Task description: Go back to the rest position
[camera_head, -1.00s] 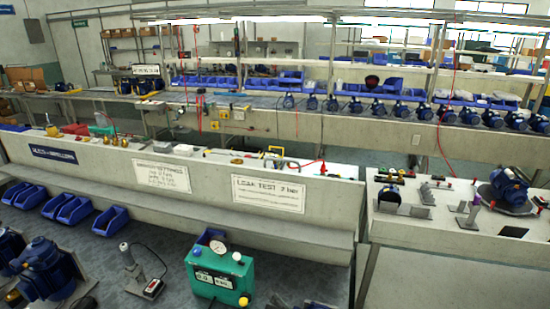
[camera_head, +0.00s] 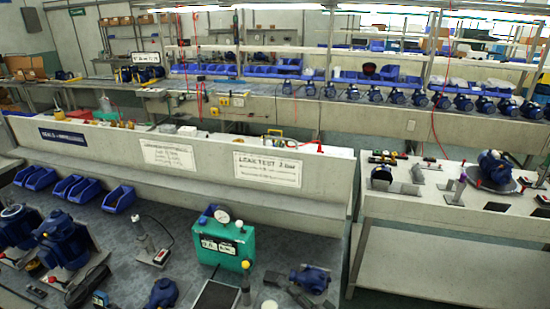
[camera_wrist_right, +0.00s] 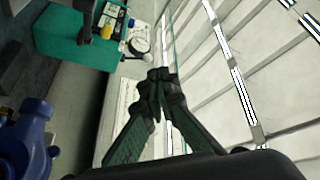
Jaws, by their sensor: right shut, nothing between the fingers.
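My right gripper (camera_head: 272,279) shows small and dark at the bottom of the head view, to the right of the green test box (camera_head: 226,247) and beside a blue pump (camera_head: 312,278). In the right wrist view the two dark fingers (camera_wrist_right: 160,82) meet at their tips, with nothing between them. The green box (camera_wrist_right: 70,38) with its gauge is at that view's upper left, apart from the fingers. A blue pump part (camera_wrist_right: 25,140) is at its lower left. My left gripper is not in view.
Blue bins (camera_head: 118,198) line the bench before the low wall with the LEAK TEST sign (camera_head: 267,169). A side table (camera_head: 400,205) at the right holds tools and a pump.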

